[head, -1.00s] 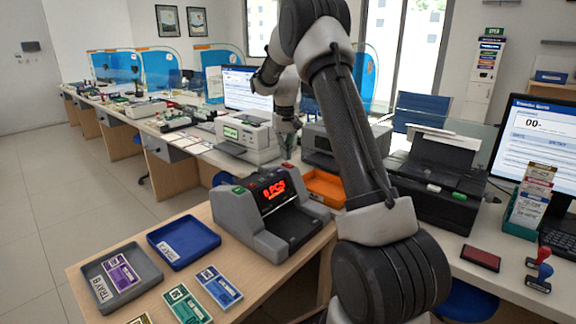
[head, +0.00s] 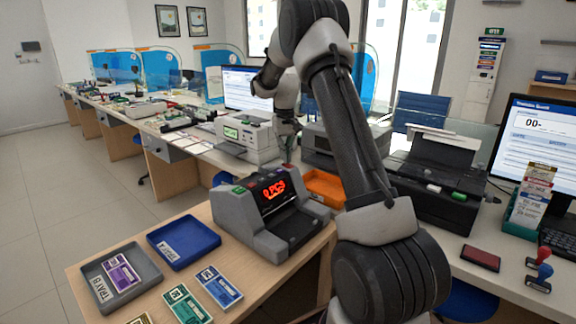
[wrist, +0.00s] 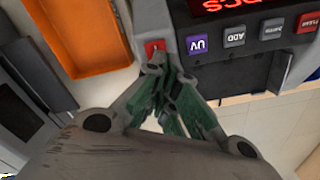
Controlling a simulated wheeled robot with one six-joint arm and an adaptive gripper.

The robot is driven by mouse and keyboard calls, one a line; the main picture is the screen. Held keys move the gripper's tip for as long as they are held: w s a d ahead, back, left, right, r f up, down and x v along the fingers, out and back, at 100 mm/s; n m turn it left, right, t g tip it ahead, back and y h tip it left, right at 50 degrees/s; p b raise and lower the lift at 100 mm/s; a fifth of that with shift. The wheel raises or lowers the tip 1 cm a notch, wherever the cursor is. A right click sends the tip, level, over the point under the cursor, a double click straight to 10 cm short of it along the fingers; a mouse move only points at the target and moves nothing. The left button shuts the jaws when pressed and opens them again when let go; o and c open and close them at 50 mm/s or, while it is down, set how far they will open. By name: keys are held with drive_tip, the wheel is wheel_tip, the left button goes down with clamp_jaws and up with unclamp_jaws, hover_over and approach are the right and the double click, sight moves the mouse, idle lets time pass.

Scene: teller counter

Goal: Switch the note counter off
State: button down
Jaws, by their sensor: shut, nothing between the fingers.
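The note counter (head: 250,222) is a grey machine on the wooden desk, and its lit red display (head: 273,189) reads "0 PCS". In the wrist view the counter's panel (wrist: 185,15) shows upside down, with the display at the top edge. A red key (wrist: 154,47) sits at the panel's corner, beside the purple UV key (wrist: 197,44). My gripper (wrist: 160,68) is shut and empty, its fingertips right by the red key and partly covering it. I cannot tell whether they touch. In the head view my gripper (head: 287,160) is behind the counter's top right corner.
An orange tray (head: 324,187) lies right of the counter. A blue tray (head: 184,241) and a grey tray (head: 148,288) with a purple note bundle lie to its left, with more bundles (head: 219,286) in front. A black printer (head: 437,185) stands on the right-hand counter.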

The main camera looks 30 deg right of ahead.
drive_tip(key=shift+f, duration=0.75)
idle(0.3)
drive_tip(key=shift+r, duration=3.5)
